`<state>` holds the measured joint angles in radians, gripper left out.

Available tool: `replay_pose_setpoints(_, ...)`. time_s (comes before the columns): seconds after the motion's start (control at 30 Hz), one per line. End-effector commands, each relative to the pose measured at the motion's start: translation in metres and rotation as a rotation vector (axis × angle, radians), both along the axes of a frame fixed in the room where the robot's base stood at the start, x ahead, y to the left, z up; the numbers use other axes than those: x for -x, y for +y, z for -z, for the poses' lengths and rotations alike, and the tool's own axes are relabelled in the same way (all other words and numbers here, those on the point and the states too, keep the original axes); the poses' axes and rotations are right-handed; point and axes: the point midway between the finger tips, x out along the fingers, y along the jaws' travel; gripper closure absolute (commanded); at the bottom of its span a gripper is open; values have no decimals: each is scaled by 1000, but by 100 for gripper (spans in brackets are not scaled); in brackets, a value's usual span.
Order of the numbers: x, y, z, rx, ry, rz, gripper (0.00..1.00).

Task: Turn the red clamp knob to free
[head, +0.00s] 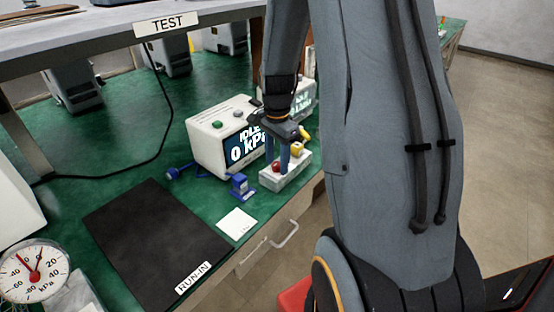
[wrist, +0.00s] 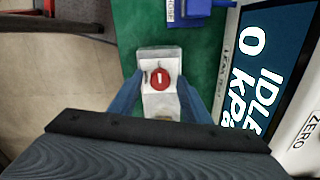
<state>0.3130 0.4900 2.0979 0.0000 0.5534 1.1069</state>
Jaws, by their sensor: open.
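The red clamp knob (wrist: 160,79) sits on top of a pale block (wrist: 158,107), with a white mark on the knob upright in the wrist view. The knob also shows in the head view (head: 276,168), on the near end of the block at the bench's front edge. My gripper (wrist: 160,92) is open, with one blue finger on each side of the block and a visible gap to the knob. In the head view my gripper (head: 290,158) points down at the block. A yellow part (head: 298,148) shows behind the fingers, partly hidden.
A white box with a screen reading IDLE 0 kPa (head: 222,137) stands close left of the block. A small blue fitting (head: 240,186) and a white card (head: 237,223) lie nearby. A black RUN-IN mat (head: 150,240) is at left. Drawer handles (head: 285,235) stick out below the bench edge.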

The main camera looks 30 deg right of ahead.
Motion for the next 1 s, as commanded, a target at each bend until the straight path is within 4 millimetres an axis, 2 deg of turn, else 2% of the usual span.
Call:
replay_pose_setpoints(0.27,0,0,1,0,0,-1,58)
replay_pose_setpoints(0.5,0,0,1,0,0,-1,98)
replay_pose_setpoints(0.77,1,0,1,-1,1,-25,98)
replay_pose_setpoints(1.0,0,0,0,-1,1,-139,98)
